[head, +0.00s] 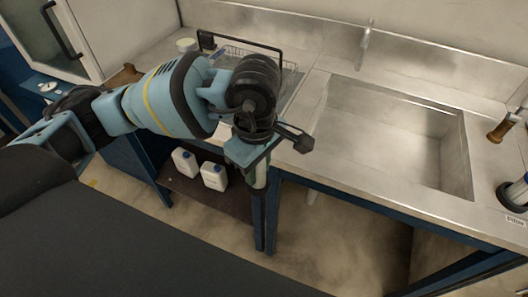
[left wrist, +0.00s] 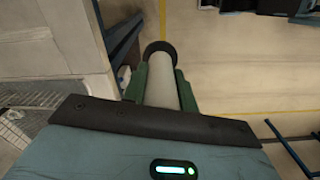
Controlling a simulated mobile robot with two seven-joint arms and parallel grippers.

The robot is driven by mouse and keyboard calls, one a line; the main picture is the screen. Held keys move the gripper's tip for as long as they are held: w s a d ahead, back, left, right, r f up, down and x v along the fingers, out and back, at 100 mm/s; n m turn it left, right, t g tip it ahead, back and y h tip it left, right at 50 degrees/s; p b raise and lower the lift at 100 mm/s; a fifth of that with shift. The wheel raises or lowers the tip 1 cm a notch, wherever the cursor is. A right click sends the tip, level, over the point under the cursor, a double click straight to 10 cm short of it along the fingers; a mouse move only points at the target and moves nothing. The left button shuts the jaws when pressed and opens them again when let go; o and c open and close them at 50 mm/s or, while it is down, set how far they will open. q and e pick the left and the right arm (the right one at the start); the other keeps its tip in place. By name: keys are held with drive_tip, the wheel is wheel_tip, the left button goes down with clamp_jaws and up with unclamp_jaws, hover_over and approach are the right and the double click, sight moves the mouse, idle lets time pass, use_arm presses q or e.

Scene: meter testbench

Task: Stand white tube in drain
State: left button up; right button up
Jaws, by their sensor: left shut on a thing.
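My left gripper (head: 259,180) points down in front of the counter's front edge. In the left wrist view it is shut on a white tube (left wrist: 162,88), with a green finger on each side. The tube has a dark round end (left wrist: 160,49) on the side away from the wrist. In the head view the gripper and arm hide most of the tube. The sink basin (head: 395,135) is to the right of the gripper and looks empty. I cannot make out a drain opening in it. My right gripper is not in view.
The steel counter (head: 325,185) surrounds the basin, with a faucet (head: 365,45) behind. A wire rack (head: 290,68) stands behind my arm. A black-based holder (head: 514,195) and a brown-handled item (head: 505,124) are at the right. White jugs (head: 214,176) sit on a low shelf.

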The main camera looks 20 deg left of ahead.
use_arm(q)
drive_tip(key=shift+s, duration=0.45)
